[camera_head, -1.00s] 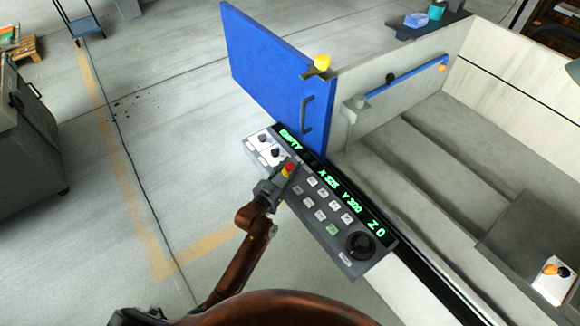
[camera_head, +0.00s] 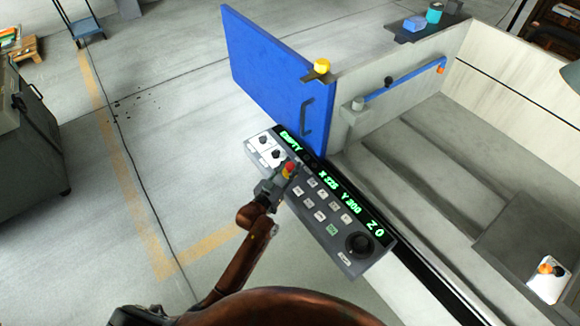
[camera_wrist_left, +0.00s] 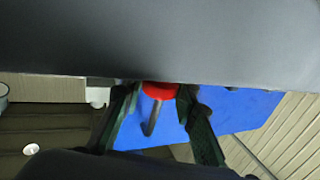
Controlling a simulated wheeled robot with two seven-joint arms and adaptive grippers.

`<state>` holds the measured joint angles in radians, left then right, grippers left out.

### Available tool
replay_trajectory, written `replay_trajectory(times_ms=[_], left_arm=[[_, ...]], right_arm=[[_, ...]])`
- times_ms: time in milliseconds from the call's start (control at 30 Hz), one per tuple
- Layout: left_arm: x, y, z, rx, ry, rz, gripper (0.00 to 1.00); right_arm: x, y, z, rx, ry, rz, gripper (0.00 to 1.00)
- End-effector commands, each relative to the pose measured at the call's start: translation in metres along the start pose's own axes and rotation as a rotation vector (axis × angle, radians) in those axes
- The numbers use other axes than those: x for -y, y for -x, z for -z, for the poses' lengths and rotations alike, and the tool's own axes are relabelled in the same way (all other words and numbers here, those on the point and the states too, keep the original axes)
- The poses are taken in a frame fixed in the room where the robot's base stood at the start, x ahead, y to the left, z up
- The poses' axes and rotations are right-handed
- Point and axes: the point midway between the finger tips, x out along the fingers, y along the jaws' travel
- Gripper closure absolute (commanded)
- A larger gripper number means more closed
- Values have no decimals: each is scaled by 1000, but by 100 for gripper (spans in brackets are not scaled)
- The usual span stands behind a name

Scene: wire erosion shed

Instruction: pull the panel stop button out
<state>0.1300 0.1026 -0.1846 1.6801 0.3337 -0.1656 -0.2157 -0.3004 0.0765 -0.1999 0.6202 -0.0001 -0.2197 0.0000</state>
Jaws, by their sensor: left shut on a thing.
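The red stop button (camera_head: 289,168) sits on the grey control panel (camera_head: 345,262), left of the several white keys and below the green readout. My left gripper (camera_head: 286,174) reaches it from the lower left. In the left wrist view the red button (camera_wrist_left: 159,91) lies between the two dark fingers of my left gripper (camera_wrist_left: 160,104), which are shut on it. Its far side and the exact finger contact are hidden. My right gripper is not in view.
The blue door (camera_head: 265,75) with its dark handle stands behind the panel. A black round knob (camera_head: 360,245) is at the panel's lower right. The machine's grey basin (camera_head: 430,190) lies to the right. The floor left of the panel is clear.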

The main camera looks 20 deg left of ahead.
Motion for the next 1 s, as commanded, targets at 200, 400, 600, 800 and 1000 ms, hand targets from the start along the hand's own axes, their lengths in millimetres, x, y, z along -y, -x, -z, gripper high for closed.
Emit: replay_trajectory(times_ms=[200,400,600,800,1000], left_arm=[[0,-1,7,-15,-2,1,68],[0,-1,5,-11,-2,1,55],[0,-1,4,-9,-1,1,55],[1,11,2,-6,-1,2,55],[1,49,1,-5,-3,1,55]], right_arm=[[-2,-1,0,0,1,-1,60],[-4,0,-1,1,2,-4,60],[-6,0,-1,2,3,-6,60],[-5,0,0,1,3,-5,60],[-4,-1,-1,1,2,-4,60]])
